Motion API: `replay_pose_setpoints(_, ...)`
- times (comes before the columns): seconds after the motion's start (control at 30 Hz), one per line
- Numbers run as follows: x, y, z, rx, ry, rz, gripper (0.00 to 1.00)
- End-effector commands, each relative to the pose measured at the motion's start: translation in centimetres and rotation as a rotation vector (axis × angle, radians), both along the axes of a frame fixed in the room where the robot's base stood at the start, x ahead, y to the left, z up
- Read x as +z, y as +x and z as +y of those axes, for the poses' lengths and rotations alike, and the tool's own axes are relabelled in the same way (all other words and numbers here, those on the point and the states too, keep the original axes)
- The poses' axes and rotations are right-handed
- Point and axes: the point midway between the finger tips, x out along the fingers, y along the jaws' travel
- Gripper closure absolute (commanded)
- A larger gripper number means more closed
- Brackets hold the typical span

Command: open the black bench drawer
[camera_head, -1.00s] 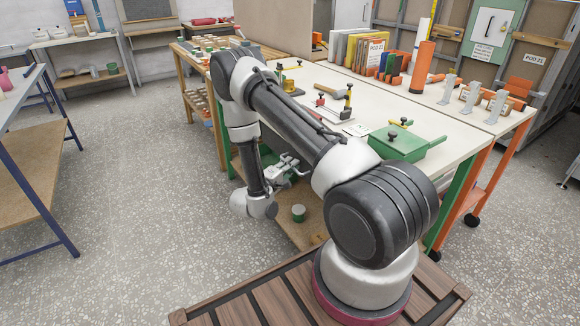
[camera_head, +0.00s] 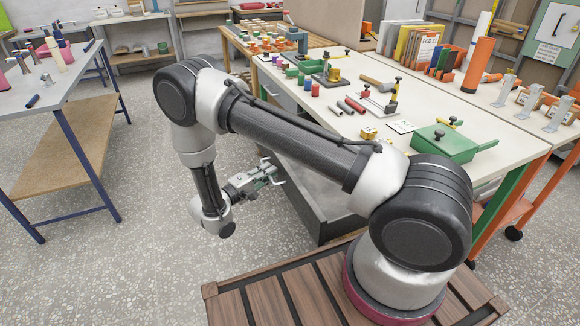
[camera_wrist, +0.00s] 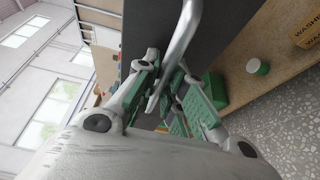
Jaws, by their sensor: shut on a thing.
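The black bench drawer (camera_head: 345,215) stands well out from under the white-topped bench in the head view, with its grey inside showing from above. Its dark front panel (camera_wrist: 225,30) fills the upper middle of the wrist view. The pale metal bar handle (camera_wrist: 183,38) runs down from the panel between my fingers. My gripper (camera_wrist: 166,85) is shut on this handle. In the head view my gripper (camera_head: 270,172) is at the drawer's front, on its left side. The far end of the drawer is hidden by my arm.
The bench top (camera_head: 480,115) carries a green box (camera_head: 443,142), tools and small coloured parts. A blue-legged table (camera_head: 75,110) stands at the left. The speckled floor left of my gripper is clear. A green-and-white cylinder (camera_wrist: 258,67) rests on a wooden shelf in the wrist view.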

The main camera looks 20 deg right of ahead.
Motion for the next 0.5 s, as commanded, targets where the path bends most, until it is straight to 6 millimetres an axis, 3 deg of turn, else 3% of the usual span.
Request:
replay_pose_setpoints(0.2, -0.1, -0.2, 3.8, 0.002, 0.001, 0.002, 1.00)
replay_pose_setpoints(0.5, -0.1, -0.2, 5.4, 0.000, 0.000, 0.002, 1.00)
